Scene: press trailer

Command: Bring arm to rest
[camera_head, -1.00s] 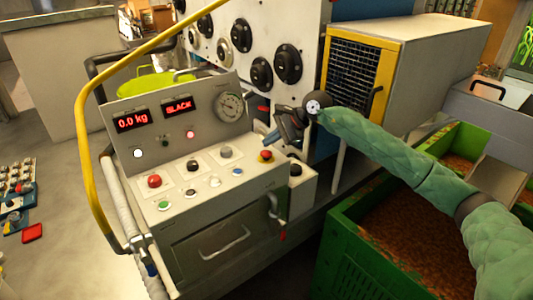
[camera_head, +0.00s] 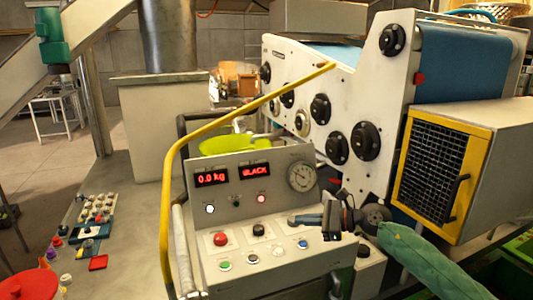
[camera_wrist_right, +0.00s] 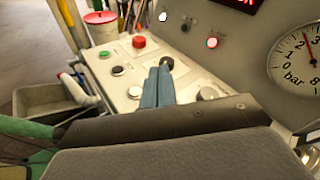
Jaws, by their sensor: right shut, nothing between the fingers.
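My right gripper (camera_head: 306,219) is in front of the control panel's right part, its arm in a green sleeve coming in from the lower right. Its blue-grey fingers are together with nothing between them; they also show in the right wrist view (camera_wrist_right: 158,85), pointing over the button deck. The control panel (camera_head: 262,272) has red displays reading 0.0 kg and BLACK, a round gauge (camera_head: 301,177), a red button (camera_head: 220,239) and several other buttons. In the head view the fingers overlap the deck's right side; I cannot tell whether they touch it. My left gripper is not in view.
A yellow rail (camera_head: 166,215) curves along the panel's left side. The press (camera_head: 350,90) with black knobs stands behind. A yellow-framed grille unit (camera_head: 432,165) is at the right, near my arm. Small bottles and a red tub (camera_head: 28,286) are at the lower left.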

